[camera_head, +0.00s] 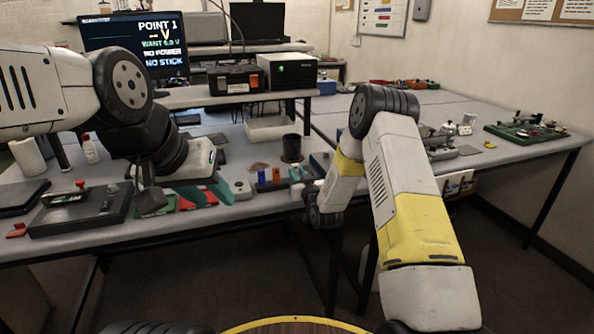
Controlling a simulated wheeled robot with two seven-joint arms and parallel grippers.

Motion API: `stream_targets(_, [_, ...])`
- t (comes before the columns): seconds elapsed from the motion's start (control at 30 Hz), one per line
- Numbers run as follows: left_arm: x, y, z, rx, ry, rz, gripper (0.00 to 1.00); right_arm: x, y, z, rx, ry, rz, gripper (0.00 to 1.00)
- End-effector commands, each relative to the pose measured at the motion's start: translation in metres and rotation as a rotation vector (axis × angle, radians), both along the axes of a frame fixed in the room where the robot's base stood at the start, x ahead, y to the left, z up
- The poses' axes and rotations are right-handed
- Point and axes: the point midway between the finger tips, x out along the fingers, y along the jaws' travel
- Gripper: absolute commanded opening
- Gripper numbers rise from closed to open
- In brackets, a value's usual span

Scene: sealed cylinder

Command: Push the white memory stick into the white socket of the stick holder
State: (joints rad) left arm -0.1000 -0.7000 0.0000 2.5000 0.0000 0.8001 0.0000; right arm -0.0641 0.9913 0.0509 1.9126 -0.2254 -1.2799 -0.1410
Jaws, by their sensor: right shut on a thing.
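My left gripper (149,194) hangs at the end of the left arm, fingers pointing down over the bench beside a red-and-green part (196,196). I cannot tell how far apart its fingers are. My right gripper (309,190) is low at the bench's front edge, partly hidden by its own wrist. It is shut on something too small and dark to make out. A blue upright piece (261,177) and an orange one (276,175) stand left of it. I cannot make out the white memory stick, the stick holder or its white socket for certain.
A monitor (133,45) reads "POINT 1", "WANT 6.0 V", "NO POWER", "NO STICK". A black cup (292,148) stands behind the small parts. A dark tray (80,210) lies at the left front. A green board (527,131) lies on the right bench.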

Motion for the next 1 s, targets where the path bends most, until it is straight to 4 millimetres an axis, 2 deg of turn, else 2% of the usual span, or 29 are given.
stream_targets(0.27, [0.0, 0.0, 0.0, 0.0, 0.0, 0.0, 0.36, 0.0, 0.0, -0.006, 0.0, 0.0, 0.0, 0.0])
stream_targets(0.3, [0.0, 0.0, 0.0, 0.0, 0.0, 0.0, 0.36, 0.0, 0.0, -0.006, 0.0, 0.0, 0.0, 0.26])
stream_targets(0.4, [0.0, 0.0, 0.0, 0.0, 0.0, 0.0, 0.36, 0.0, 0.0, -0.006, 0.0, 0.0, 0.0, 0.46])
stream_targets(0.43, [0.0, 0.0, 0.0, 0.0, 0.0, 0.0, 0.36, 0.0, 0.0, -0.006, 0.0, 0.0, 0.0, 0.48])
stream_targets(0.77, [0.0, 0.0, 0.0, 0.0, 0.0, 0.0, 0.36, -0.003, -0.001, -0.006, 0.0, 0.0, 0.0, 0.48])
stream_targets(0.87, [0.0, 0.0, 0.0, 0.0, 0.0, 0.0, 0.36, -0.013, -0.005, -0.006, -0.001, 0.002, -0.001, 0.48])
stream_targets(1.0, [0.0, 0.0, 0.0, 0.0, 0.0, 0.0, 0.36, -0.036, -0.012, -0.007, -0.001, 0.003, 0.0, 0.48])
